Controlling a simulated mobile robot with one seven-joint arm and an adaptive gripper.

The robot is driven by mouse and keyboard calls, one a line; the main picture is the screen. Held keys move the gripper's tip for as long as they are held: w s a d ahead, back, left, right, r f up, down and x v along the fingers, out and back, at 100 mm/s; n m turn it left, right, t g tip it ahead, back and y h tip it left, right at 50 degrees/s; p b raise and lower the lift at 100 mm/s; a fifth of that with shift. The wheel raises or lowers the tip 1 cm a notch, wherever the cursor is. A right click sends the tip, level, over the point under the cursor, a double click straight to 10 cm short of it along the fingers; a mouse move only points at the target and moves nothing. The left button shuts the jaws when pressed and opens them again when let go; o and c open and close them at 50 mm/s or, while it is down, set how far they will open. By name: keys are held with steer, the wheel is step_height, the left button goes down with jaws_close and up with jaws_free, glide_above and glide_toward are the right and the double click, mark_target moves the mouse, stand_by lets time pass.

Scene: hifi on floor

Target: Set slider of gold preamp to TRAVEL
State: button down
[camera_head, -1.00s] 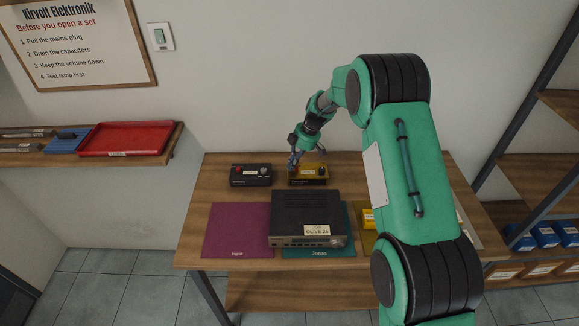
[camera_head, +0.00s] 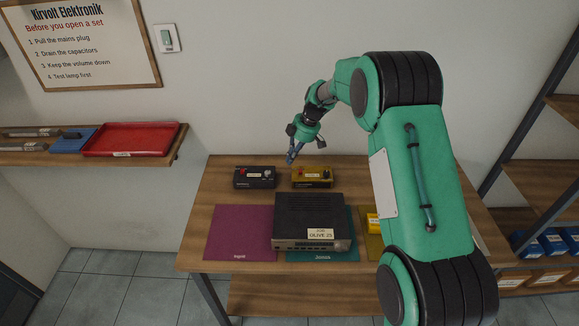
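The gold preamp (camera_head: 312,177) sits at the back of the wooden workbench, to the right of a black unit of similar size. It has a pale label, a red spot at its left and a light knob at its right. Its slider and the setting are too small to make out. My gripper (camera_head: 291,158) points down just above and behind the gap between the gold preamp and the black unit. It appears apart from both. Its fingertips are small and look close together, and I cannot tell whether they are shut.
The black unit (camera_head: 255,177) stands left of the gold preamp. A large dark receiver (camera_head: 309,219) stands in front, on a teal mat (camera_head: 349,254). A yellow object (camera_head: 374,220) is partly hidden by my arm.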

steer(key=shift+v, duration=2.35)
steer(key=s+d+r+m+t+h+b, duration=0.15)
steer(key=s+d+r+m, duration=0.35)
steer(key=s+r, duration=0.65)
steer(key=s+d+r+m+t+b, duration=0.15)
steer(key=s+d+r+m, duration=0.35)
steer(key=s+r, duration=0.65)
steer(key=s+d+f+m+t+b, duration=0.1)
steer(key=s+d+m, duration=0.1)
steer(key=s, duration=0.8)
steer(key=s+d+f+m+h+b, duration=0.1)
steer(key=s+d+f+m, duration=0.1)
steer(key=s, duration=0.8)
steer(key=s+d+f+m+t+h, duration=0.1)
steer(key=s+d+m, duration=0.3)
steer(key=s, duration=0.6)
steer(key=shift+s+d+f+t+b, duration=0.3)
steer(key=shift+s+d+b, duration=0.1)
steer(key=shift+d, duration=0.25)
